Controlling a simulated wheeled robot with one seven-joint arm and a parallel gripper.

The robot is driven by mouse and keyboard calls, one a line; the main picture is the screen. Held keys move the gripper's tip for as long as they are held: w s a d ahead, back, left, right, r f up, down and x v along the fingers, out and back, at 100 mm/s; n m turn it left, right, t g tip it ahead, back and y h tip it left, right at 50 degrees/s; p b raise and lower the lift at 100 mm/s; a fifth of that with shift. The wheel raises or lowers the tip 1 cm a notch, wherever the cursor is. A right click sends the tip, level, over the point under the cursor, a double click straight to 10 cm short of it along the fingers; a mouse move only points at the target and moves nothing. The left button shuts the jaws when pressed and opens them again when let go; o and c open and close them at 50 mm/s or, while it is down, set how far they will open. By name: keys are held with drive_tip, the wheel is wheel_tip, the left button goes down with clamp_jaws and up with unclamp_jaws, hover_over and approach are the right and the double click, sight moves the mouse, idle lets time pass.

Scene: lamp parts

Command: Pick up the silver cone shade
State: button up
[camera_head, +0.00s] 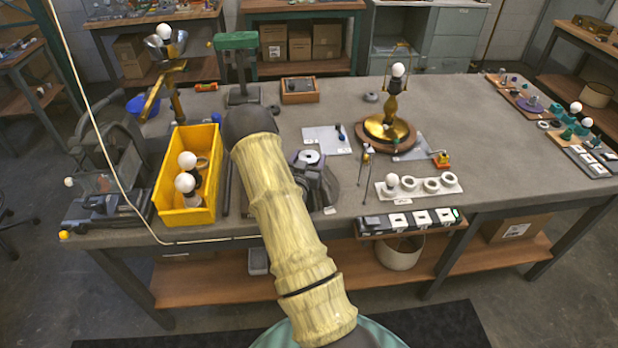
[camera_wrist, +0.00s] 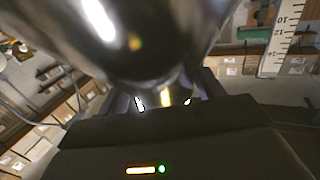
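A silver, bowl-like cone shade (camera_head: 153,42) shows at the back left in the head view, around a white bulb at the top of a brass lamp stand (camera_head: 165,84). In the wrist view a large, rounded, shiny silver surface (camera_wrist: 135,40) fills the top middle, very close to the camera. It narrows downward toward my gripper (camera_wrist: 165,99). I cannot tell whether this is the same shade. The dark gripper body fills the bottom, and the finger area is dark and partly hidden. I cannot tell whether the fingers touch the silver piece. My gripper is not clear in the head view.
A yellow bin (camera_head: 166,222) with bulbs stands at the left front of the grey bench (camera_head: 300,230). A green-topped stand (camera_head: 237,41) is at the back. A brass lamp (camera_head: 384,128) and a white bulb holder strip (camera_head: 416,194) stand right of my arm. The bench's right middle is mostly clear.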

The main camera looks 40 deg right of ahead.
drive_tip(key=shift+d, duration=0.15)
drive_tip(key=c, duration=1.2)
drive_tip(key=shift+o, duration=0.2)
drive_tip(key=shift+r, duration=0.1)
wheel_tip(320, 180, up, 10)
drive_tip(key=b, duration=0.1)
drive_tip(key=shift+b, duration=0.3)
